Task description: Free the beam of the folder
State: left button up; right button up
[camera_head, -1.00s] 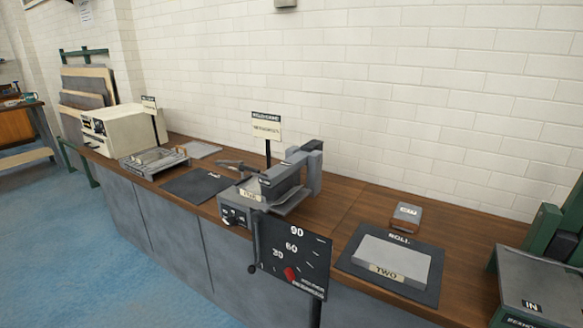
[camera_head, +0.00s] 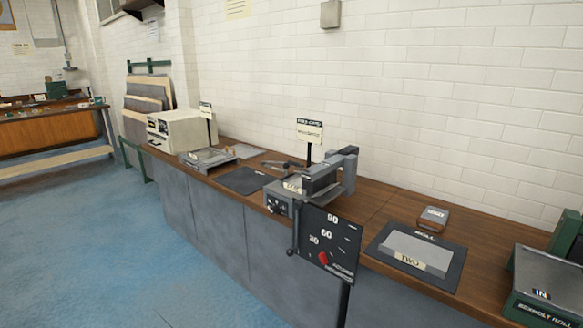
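The folder (camera_head: 283,199) is a grey bench machine on the wooden counter near the middle of the head view. Its grey beam (camera_head: 320,180) appears to run along the top of the machine. A dark lever with a knob (camera_head: 290,252) hangs at its front left. A black angle board (camera_head: 328,243) marked 30, 60 and 90 stands in front, with a red pointer (camera_head: 323,258) near 30. Neither of my grippers shows in the view.
The wooden counter (camera_head: 375,207) runs along a white brick wall. A grey plate labelled TWO (camera_head: 418,251) lies on a dark mat at the right. A green and grey roller machine (camera_head: 545,285) stands at the far right. Blue floor (camera_head: 110,235) is open at the left.

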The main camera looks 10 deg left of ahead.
aim_at(316, 177)
jog(key=u, duration=0.7)
jog(key=i, duration=0.65)
jog(key=z, duration=1.8)
